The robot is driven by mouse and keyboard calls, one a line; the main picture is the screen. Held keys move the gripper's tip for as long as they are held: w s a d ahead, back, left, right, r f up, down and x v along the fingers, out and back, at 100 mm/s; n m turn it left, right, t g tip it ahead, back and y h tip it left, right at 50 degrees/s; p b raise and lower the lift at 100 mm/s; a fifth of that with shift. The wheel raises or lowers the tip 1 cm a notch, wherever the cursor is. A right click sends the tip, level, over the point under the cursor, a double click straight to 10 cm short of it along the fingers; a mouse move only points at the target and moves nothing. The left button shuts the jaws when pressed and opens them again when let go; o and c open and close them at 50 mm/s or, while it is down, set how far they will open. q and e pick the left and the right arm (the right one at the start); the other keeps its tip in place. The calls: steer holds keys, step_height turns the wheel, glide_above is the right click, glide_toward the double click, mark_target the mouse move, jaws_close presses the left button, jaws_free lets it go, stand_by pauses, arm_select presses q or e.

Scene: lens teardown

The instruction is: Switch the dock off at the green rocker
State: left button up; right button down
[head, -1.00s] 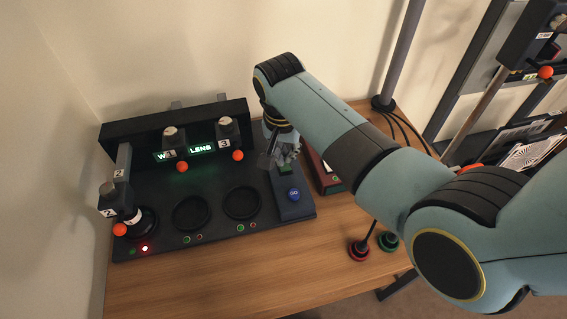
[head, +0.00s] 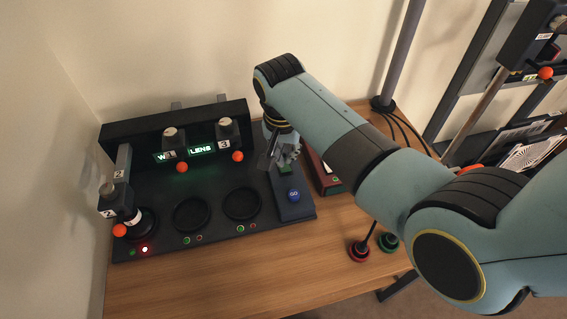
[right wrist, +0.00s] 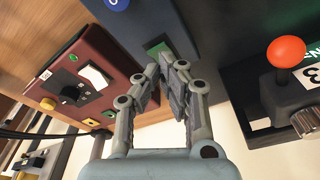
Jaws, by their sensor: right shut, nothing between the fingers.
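The green rocker (head: 285,169) is on the dock's right-hand panel, partly hidden behind my right gripper. It also shows as a green patch in the right wrist view (right wrist: 157,47), just beyond the fingertips. My right gripper (head: 290,157) is shut and empty, with its tips close over the rocker. I cannot tell whether they touch it. The fingers fill the middle of the right wrist view (right wrist: 167,62). My left gripper is not in view.
A blue button (head: 294,194) sits in front of the rocker. A dark red box (right wrist: 85,80) with switches stands beside the dock. Levers with orange knobs (head: 238,156) rise left of my gripper. A red light (head: 145,249) glows at the dock's front left.

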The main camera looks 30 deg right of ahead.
mark_target(285, 169)
steer(key=shift+f+b, duration=0.75)
steer(key=shift+f, duration=0.55)
stand_by(0.5)
step_height(285, 169, up, 7)
steer(key=p, duration=0.8)
steer(key=shift+r, duration=0.1)
stand_by(0.5)
